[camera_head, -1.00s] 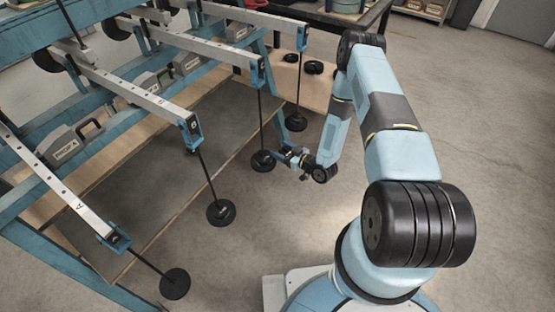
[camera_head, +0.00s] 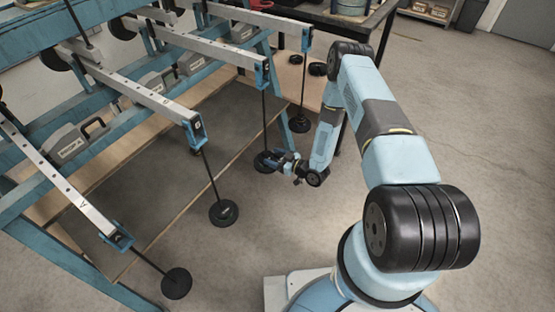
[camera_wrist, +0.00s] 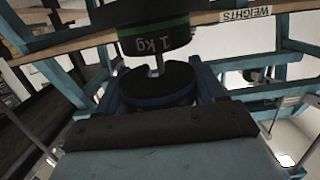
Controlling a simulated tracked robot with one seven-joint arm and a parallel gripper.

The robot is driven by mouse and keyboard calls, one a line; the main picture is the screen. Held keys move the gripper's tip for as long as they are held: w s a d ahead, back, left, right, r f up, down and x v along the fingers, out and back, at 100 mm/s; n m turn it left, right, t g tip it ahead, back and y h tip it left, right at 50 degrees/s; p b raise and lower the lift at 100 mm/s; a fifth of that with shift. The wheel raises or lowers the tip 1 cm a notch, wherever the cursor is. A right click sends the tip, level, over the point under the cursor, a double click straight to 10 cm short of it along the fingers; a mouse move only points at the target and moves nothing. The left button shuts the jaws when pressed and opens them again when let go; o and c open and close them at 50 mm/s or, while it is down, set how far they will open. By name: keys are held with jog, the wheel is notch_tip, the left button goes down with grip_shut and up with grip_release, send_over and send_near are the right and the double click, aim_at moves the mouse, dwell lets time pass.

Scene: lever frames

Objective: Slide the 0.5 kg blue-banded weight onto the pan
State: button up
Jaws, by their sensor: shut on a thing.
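My gripper (camera_wrist: 160,92) is shut on the blue-banded weight (camera_wrist: 157,80), a dark slotted disc between its fingers. The wrist view is upside down. A green-banded 1 kg weight (camera_wrist: 157,38) shows beyond it, apparently just below it in the room. A thin rod shows between the two at the slot; I cannot tell how deep it sits in it. In the head view my gripper (camera_head: 287,163) is beside the foot of the third hanging rod, at its dark pan (camera_head: 264,162). The held weight is too small to make out there.
Other rods hang from the beams with dark pans: the nearest (camera_head: 176,283), the second (camera_head: 223,212) and the farthest (camera_head: 299,125). The blue frame (camera_head: 120,125) stands left. Dark discs (camera_head: 318,69) lie on a wooden shelf behind. Floor to the right is clear.

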aim_at(263, 153)
jog(key=shift+w+a, duration=0.45)
jog(key=shift+a, duration=0.1)
jog(key=shift+r+x, duration=0.15)
jog(key=shift+x, duration=1)
jog(key=shift+r+x, duration=0.2)
jog(key=shift+x, duration=0.9)
dwell(1.0)
jog(key=shift+f, duration=0.35)
dwell(0.7)
jog(key=o, duration=1.3)
jog(key=shift+v, duration=3.45)
